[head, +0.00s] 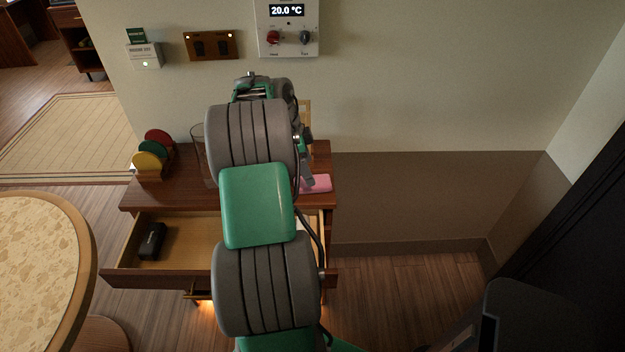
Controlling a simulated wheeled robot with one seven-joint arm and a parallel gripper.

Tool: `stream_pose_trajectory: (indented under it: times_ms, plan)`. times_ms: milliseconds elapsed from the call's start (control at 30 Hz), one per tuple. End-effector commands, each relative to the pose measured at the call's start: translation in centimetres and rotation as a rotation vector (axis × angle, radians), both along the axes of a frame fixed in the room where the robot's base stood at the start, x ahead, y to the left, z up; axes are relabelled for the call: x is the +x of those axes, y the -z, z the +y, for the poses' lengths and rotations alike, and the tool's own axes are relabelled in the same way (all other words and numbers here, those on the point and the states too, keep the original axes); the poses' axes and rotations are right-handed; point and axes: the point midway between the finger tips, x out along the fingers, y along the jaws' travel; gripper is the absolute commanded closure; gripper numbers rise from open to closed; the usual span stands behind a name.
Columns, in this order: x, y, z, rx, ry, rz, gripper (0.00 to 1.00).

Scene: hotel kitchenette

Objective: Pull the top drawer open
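The wooden cabinet (175,192) stands against the wall, mostly behind my arm. Its top drawer (150,276) is pulled out, with its light wood inside showing to the left of my arm. A small black object (152,240) lies in the drawer at the left. My arm covers the middle of the drawer and the cabinet top. Only a grey part near my gripper (308,172) shows past the arm, above the cabinet top beside a pink item. The fingertips are hidden, so I cannot tell whether they are open or shut.
A rack with red, green and yellow discs (152,155) stands on the cabinet top at the left. A pink item (317,184) lies at the right. A round table (40,270) is close on the left. Floor (390,295) is clear to the right; a dark panel (570,230) stands beyond.

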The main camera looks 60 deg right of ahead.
Motion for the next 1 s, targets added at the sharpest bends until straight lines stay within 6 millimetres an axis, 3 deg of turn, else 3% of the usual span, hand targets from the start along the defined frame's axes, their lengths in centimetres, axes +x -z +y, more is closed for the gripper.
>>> stream_pose_trajectory:
  times_ms: [300,567,1000]
  plan:
    - [-0.9,4.9,-0.7,0.003,-0.003,0.001,0.22]
    - [-0.9,5.4,-0.8,0.0,-0.006,-0.002,0.22]
    - [-0.9,5.4,-0.8,0.0,-0.007,-0.002,0.58]
